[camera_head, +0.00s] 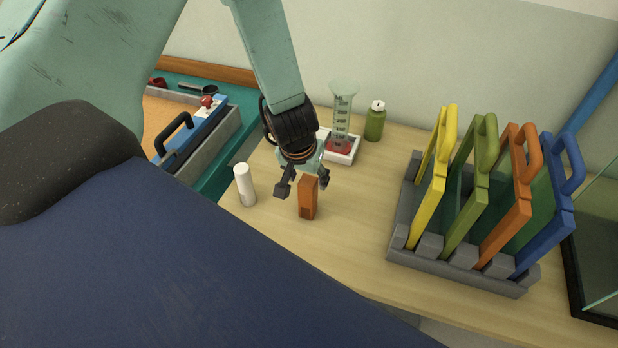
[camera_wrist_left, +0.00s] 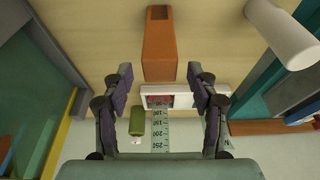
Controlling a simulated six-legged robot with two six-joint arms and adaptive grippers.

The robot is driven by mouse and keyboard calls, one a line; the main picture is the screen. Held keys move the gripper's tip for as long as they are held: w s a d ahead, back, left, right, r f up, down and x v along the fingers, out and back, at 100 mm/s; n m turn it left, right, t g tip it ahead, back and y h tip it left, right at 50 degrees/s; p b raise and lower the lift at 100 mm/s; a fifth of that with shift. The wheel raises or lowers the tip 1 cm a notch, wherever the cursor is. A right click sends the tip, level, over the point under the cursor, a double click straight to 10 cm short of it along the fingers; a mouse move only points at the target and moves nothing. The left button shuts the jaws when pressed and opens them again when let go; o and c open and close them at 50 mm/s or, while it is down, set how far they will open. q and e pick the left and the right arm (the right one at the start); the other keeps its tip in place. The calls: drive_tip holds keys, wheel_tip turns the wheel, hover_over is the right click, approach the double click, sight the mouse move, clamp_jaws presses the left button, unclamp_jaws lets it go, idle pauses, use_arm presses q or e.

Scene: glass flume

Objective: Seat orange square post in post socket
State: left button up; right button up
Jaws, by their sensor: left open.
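The orange square post (camera_head: 308,198) stands upright on the wooden table in the head view. My left gripper (camera_head: 304,184) is open just behind and above it, its fingers apart. In the left wrist view the orange post (camera_wrist_left: 158,50) lies ahead of the open fingertips (camera_wrist_left: 164,72), roughly centred between them. Nothing is between the fingers. A dark square recess shows in one end of the post. I cannot make out the post socket for sure in either view. My right gripper is not in view.
A white cylinder (camera_head: 244,185) stands left of the post. A measuring cylinder (camera_head: 342,118) in a white tray (camera_head: 348,157) and a green bottle (camera_head: 375,122) stand behind. A grey rack (camera_head: 455,272) with several coloured handled panels is at right. Table between post and rack is clear.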

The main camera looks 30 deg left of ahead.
use_arm(q)
drive_tip(key=shift+p+v, duration=1.2)
drive_tip(key=shift+v, duration=1.7)
